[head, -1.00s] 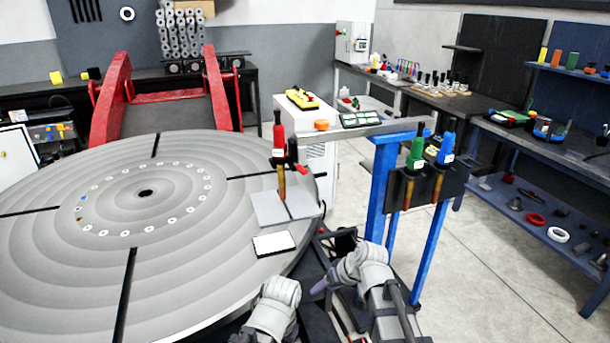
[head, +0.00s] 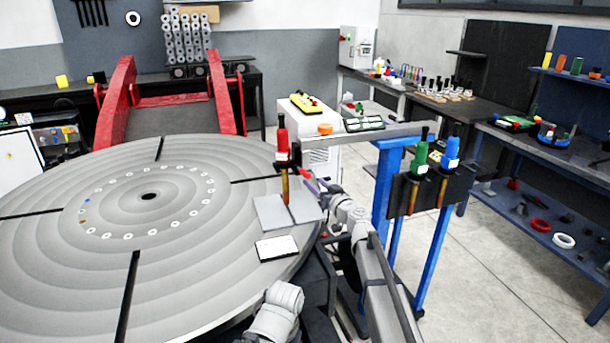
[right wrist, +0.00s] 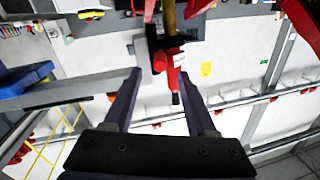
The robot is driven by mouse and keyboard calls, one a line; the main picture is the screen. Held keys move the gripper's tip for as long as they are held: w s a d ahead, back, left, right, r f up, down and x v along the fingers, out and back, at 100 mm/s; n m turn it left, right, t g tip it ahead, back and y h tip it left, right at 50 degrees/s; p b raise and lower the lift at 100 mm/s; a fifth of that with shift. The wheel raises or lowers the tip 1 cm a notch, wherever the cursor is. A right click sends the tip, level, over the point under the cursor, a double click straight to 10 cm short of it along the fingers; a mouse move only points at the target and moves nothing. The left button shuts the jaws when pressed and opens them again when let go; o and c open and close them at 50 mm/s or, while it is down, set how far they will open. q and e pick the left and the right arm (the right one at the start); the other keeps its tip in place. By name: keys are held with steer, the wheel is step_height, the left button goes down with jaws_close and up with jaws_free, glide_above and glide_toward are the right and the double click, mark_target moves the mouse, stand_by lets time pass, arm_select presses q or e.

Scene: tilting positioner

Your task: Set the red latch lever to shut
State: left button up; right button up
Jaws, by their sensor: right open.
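In the right wrist view the open fingers (right wrist: 162,88) stand on both sides of the lever's end, with a gap visible on each side. My left gripper is not in view.
A large round grey table (head: 190,265) fills the left. A grey plate (head: 272,212) and a white card (head: 277,247) lie by its edge. A blue stand (head: 387,190) holding green and blue-handled tools is close to the right of my arm.

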mark_target(309, 177)
steer(key=shift+w+a, duration=0.1)
steer(key=x, duration=0.7)
steer(key=shift+w+a, duration=0.1)
steer(key=shift+w, duration=0.15)
steer(key=shift+c, duration=0.2)
jaws_close()
stand_by(1.1)
